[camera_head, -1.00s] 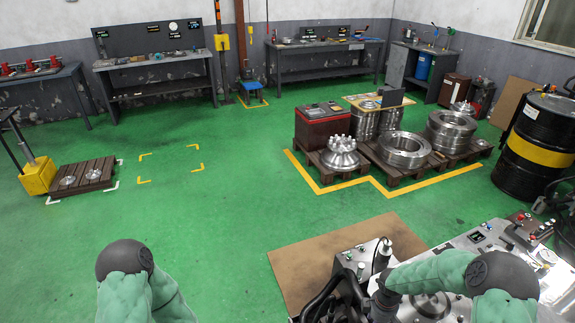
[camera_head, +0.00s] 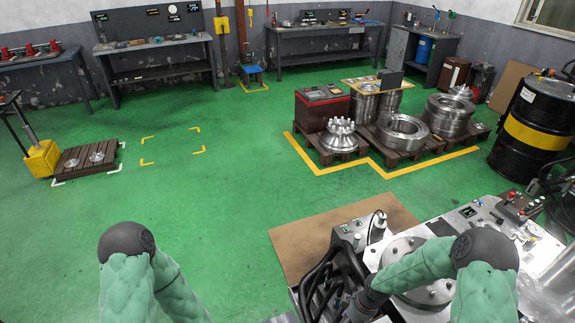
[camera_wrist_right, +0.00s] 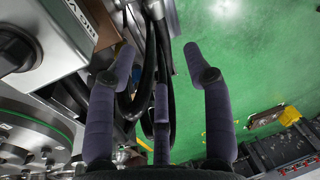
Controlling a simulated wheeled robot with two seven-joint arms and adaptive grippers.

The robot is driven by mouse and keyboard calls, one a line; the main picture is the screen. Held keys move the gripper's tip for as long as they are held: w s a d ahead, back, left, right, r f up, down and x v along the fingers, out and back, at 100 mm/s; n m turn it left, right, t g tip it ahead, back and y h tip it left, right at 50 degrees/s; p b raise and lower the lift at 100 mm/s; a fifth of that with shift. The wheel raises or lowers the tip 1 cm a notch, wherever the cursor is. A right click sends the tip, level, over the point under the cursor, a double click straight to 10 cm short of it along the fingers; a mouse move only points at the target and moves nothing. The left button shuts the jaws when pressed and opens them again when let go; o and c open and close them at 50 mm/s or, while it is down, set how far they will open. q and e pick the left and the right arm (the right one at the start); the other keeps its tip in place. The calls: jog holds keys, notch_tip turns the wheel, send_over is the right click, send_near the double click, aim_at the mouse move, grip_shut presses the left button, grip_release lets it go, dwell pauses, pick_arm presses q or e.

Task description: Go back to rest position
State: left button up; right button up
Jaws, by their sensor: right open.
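My right gripper (camera_wrist_right: 160,75) shows in the right wrist view with its dark fingers spread and nothing between them. Black hoses (camera_wrist_right: 140,110) run behind the fingers, and the green floor shows past them. A round metal flange (camera_head: 405,258) on the fixture is partly covered by my right forearm. My left arm is at the lower left of the head view over the floor, and its gripper is outside the picture.
Black hoses (camera_head: 318,285) stand at the fixture's left side, close to my right arm. A brown mat (camera_head: 300,235) lies beside it. A black and yellow barrel (camera_head: 535,130) and pallets with metal parts (camera_head: 400,135) stand beyond.

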jog(key=s+a+f+m+y, duration=0.2)
jog(key=s+a+f+m, duration=0.2)
jog(key=s+a+m, duration=0.75)
notch_tip(320, 180, down, 10)
jog(key=s+d+n+b, duration=0.1)
jog(key=b, duration=0.9)
jog(key=shift+s+d+n+t, duration=0.2)
jog(key=shift+n+t, duration=0.1)
jog(key=shift+n, duration=0.05)
jog(key=shift+r, duration=0.1)
